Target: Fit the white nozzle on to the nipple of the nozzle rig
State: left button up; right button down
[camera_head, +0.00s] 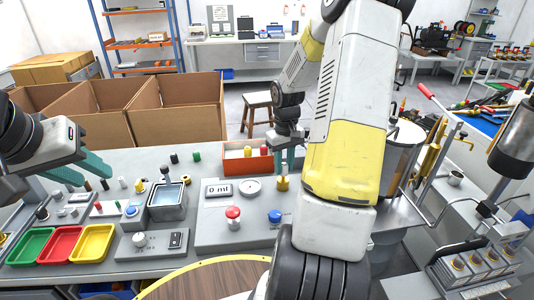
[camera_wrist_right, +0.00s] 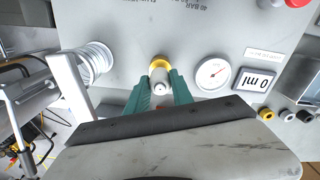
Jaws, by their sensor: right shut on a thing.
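My right gripper (camera_head: 285,160) points down over the nozzle rig (camera_head: 212,232), its teal fingers shut on the white nozzle. In the right wrist view the white nozzle (camera_wrist_right: 160,87) sits between the fingertips (camera_wrist_right: 160,95). The brass nipple (camera_head: 282,184) is just below the fingers; its yellow ring (camera_wrist_right: 159,63) shows right by the nozzle in the wrist view. I cannot tell whether nozzle and nipple touch. My left gripper (camera_head: 84,168) is open and empty, above the left part of the bench.
An orange bin (camera_head: 232,165) with a red and a yellow nozzle stands behind the rig. Green, red and yellow trays (camera_head: 62,262) lie front left.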

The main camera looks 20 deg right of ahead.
jog(key=shift+f, duration=0.15)
jog(key=shift+f, duration=0.9)
jog(key=shift+f, duration=0.1)
jog(key=c, duration=1)
grip_release()
jog(key=shift+c, duration=0.2)
